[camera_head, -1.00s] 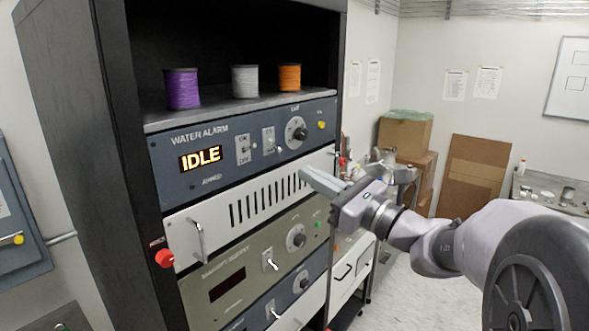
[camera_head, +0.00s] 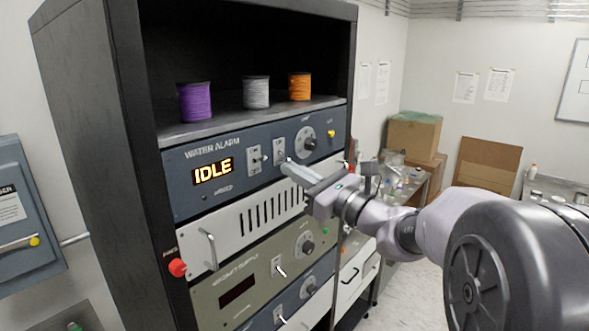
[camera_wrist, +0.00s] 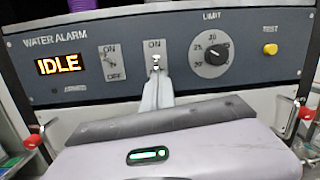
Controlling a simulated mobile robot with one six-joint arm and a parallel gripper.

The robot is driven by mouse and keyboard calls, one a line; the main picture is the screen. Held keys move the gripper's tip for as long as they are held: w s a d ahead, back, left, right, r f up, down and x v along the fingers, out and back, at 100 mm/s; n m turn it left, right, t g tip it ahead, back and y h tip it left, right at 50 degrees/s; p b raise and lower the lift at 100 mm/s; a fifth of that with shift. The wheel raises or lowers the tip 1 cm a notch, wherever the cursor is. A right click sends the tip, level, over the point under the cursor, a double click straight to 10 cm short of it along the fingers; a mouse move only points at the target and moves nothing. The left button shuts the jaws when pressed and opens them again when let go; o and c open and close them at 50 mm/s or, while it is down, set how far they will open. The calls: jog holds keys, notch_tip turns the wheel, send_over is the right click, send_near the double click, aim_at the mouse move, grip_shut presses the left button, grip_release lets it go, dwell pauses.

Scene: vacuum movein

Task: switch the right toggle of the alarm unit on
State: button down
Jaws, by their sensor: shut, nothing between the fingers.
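The water alarm unit (camera_head: 225,188) is a blue-grey panel in the rack with a lit IDLE display (camera_head: 213,169). Its right toggle (camera_head: 279,153) sits on a light plate, and it also shows in the wrist view (camera_wrist: 155,60) under an ON label. The lower part of that plate is hidden behind my fingers, and I cannot tell the lever's position. The left toggle (camera_wrist: 109,62) is beside it, between ON and OFF labels. My gripper (camera_head: 288,165) is shut and empty, with its tips just below the right toggle. I cannot tell whether they touch it.
A limit dial (camera_wrist: 211,48) and a yellow button (camera_wrist: 270,48) are right of the toggles. A white vented panel (camera_head: 260,216) with a handle (camera_head: 210,248) is below. Purple (camera_head: 194,101), grey (camera_head: 255,92) and orange (camera_head: 299,87) spools stand on the shelf above.

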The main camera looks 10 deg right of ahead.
jog(key=shift+s+r+g+p, duration=0.1)
jog(key=shift+r+g+p, duration=0.2)
jog(key=shift+p, duration=0.5)
jog(key=shift+d, duration=0.1)
